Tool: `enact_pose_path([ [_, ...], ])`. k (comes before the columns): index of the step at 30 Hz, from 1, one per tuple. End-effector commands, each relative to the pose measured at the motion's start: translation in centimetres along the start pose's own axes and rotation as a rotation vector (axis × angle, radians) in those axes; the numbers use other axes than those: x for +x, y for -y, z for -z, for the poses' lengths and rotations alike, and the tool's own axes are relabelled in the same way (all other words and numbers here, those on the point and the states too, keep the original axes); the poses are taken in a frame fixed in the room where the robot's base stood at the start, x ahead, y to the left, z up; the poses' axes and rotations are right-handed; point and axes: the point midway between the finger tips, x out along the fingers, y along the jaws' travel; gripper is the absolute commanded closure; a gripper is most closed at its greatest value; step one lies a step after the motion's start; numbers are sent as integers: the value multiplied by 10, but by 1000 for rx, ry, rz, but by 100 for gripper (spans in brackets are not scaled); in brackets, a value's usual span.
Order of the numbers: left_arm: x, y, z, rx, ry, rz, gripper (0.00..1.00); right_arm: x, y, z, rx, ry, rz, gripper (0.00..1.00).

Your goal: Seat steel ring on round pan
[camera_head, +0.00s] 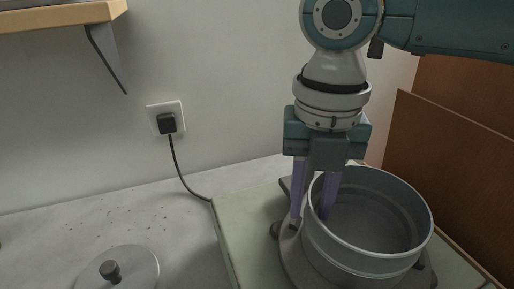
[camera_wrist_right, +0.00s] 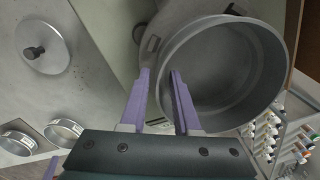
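The steel ring (camera_head: 318,234) is a wide grey metal cylinder with an open top. It stands upright on a lower metal band, seemingly the round pan (camera_head: 340,268), with a step between them. The ring also shows from above in the wrist view (camera_wrist_right: 262,66). My right gripper (camera_head: 312,215) points down at the ring's left wall. Its purple fingers (camera_wrist_right: 160,75) are apart, one outside and one inside the wall, with space visible between them. A purple sliver at the wrist view's lower left may be a finger of my left gripper (camera_wrist_right: 50,168); its state is hidden.
A dark grey base (camera_head: 290,262) sits under the pan on a pale green board (camera_head: 243,225). A knobbed lid (camera_head: 130,272) lies left on the bench. Two small labelled rings (camera_wrist_right: 64,130) (camera_wrist_right: 17,143) stand there too. Several bottles (camera_wrist_right: 268,135) stand in a rack. A brown panel (camera_head: 450,150) bounds the right.

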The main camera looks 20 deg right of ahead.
Motion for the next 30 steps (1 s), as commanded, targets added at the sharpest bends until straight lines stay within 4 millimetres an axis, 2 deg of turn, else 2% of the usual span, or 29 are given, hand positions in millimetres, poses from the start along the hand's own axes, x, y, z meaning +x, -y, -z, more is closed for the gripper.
enact_pose_path([
  [11, 0, 2, 0, 9, 1, 7, 50, -4, 0, 0, 0, 0, -1, 62],
  [14, -1, 3, 0, 9, 1, 7, 50, -18, 0, -1, -1, 1, -2, 62],
  [24, -2, 2, 0, 9, 1, 7, 50, -83, 0, 0, -1, 3, -2, 62],
  [30, -2, 2, 0, 6, 1, 5, 50, -99, 0, 0, 0, 0, 0, 62],
])
